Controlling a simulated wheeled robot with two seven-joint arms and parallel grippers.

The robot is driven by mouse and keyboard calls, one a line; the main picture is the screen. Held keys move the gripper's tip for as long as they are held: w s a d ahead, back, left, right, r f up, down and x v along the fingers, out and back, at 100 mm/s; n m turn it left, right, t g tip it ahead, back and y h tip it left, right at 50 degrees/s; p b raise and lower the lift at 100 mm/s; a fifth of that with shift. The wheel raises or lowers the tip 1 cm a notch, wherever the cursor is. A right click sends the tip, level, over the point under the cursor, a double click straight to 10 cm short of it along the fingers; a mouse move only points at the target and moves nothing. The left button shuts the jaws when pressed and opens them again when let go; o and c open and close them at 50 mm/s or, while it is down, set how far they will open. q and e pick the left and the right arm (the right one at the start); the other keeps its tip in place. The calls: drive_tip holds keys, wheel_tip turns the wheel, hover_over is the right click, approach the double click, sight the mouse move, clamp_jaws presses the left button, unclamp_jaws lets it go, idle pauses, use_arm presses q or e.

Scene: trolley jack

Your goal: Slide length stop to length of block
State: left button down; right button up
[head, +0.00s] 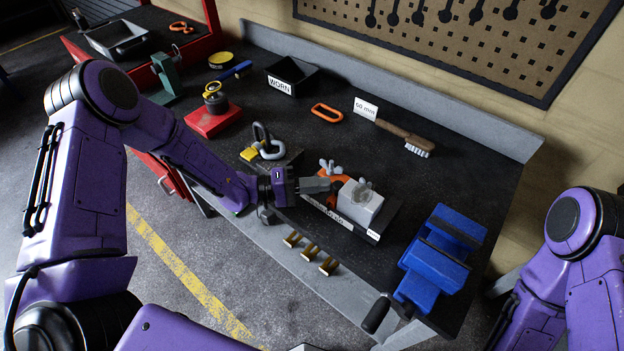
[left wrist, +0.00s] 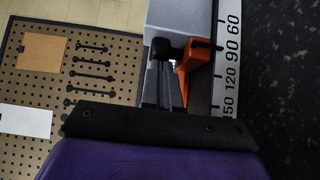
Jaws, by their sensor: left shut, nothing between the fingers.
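The orange length stop (head: 339,181) sits on the jig's rail at the left side of the grey block (head: 361,203). In the left wrist view the orange stop (left wrist: 195,58) has a dark knob and stands beside a white scale (left wrist: 231,70) marked 60, 90, 120 and 150, close to the 90. A pale grey face, probably the block (left wrist: 180,14), fills the area above it. My left gripper (head: 326,186) is shut and empty, its fingertips close to the stop's left side; contact is unclear. Its fingers (left wrist: 172,82) also show in the wrist view. My right gripper is out of frame.
A blue vise (head: 440,256) stands right of the jig. A brush (head: 405,138), a card reading in mm (head: 366,108), an orange link (head: 327,113) and a black bin (head: 291,74) lie behind. A shackle (head: 266,141) is left. Brass pieces (head: 310,252) sit along the bench front.

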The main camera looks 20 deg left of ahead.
use_arm(q)
drive_tip(key=a, duration=0.1)
drive_tip(key=w+a, duration=0.1)
drive_tip(key=a, duration=0.1)
drive_tip(key=shift+w+a, duration=0.1)
drive_tip(key=a, duration=0.1)
drive_tip(key=b, duration=0.1)
drive_tip(key=a, duration=0.1)
drive_tip(key=shift+s+a+f, duration=0.25)
drive_tip(key=shift+s+a, duration=0.05)
drive_tip(key=b+v, duration=0.1)
drive_tip(key=v, duration=0.2)
drive_tip(key=b+v, duration=0.1)
drive_tip(key=v, duration=0.3)
drive_tip(key=shift+s+r, duration=0.2)
drive_tip(key=shift+s+a, duration=0.1)
drive_tip(key=shift+a, duration=0.2)
